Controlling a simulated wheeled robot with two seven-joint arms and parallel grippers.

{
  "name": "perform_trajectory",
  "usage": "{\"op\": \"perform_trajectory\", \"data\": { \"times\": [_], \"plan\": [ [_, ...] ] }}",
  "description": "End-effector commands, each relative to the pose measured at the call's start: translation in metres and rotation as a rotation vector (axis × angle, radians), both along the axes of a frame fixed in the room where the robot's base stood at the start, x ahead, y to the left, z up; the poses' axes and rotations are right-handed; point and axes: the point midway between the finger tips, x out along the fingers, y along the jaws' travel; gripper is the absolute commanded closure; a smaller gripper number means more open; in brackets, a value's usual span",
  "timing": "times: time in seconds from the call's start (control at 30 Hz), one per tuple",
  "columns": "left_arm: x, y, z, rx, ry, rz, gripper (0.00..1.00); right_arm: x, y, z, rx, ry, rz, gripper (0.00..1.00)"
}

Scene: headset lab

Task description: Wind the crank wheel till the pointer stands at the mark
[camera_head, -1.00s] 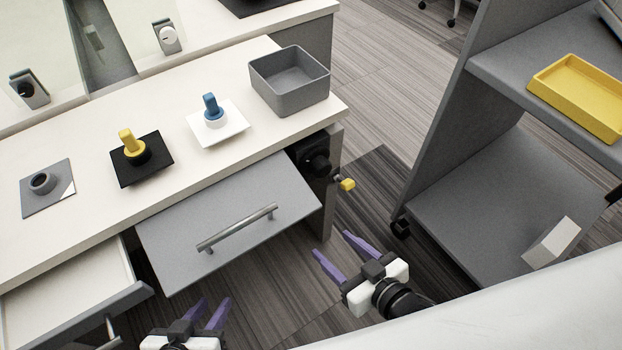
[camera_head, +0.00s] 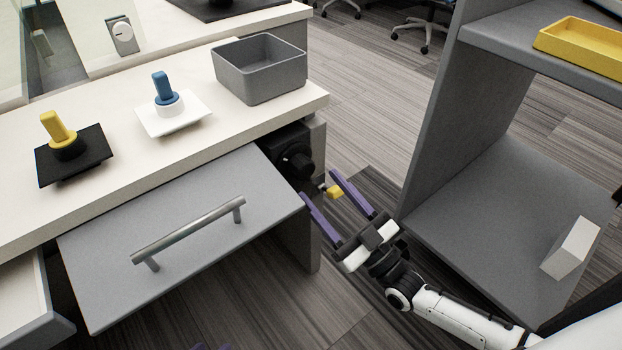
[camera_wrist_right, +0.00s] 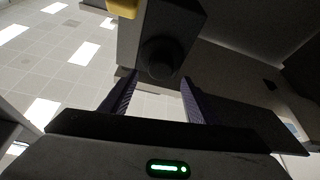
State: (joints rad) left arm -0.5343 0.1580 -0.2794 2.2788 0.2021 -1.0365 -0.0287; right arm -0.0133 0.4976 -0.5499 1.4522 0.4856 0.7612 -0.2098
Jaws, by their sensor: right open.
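The crank wheel (camera_head: 297,162) is a black round part on a dark housing at the right end of the counter, under its top. A yellow crank knob (camera_head: 334,191) sticks out from it to the lower right. My right gripper (camera_head: 320,185) is open and empty, its purple fingertips close to the yellow knob; I cannot tell whether they touch. Only the purple tips of my left gripper (camera_head: 211,347) show at the bottom edge. I cannot make out the pointer or mark.
A grey drawer front with a metal handle (camera_head: 188,232) is left of the crank. On the counter stand a grey bin (camera_head: 260,85), a blue peg (camera_head: 163,88) and a yellow peg (camera_head: 57,127). A grey shelf unit (camera_head: 470,195) stands right, with floor between.

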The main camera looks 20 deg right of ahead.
Motion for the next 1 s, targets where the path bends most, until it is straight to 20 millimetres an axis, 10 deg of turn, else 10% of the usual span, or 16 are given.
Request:
{"op": "perform_trajectory", "data": {
  "times": [0.63,0.9,1.0],
  "plan": [
    [0.003,-0.005,0.006,-0.034,-0.027,0.004,0.69,0.04,0.018,0.017,0.0,0.002,0.0,0.45],
    [0.003,-0.005,0.006,-0.035,-0.027,0.003,0.69,0.04,0.018,0.017,0.0,0.002,0.0,0.86],
    [0.003,-0.005,0.007,-0.035,-0.027,0.003,0.69,0.04,0.018,0.017,0.001,0.002,0.001,0.86]
  ]
}}
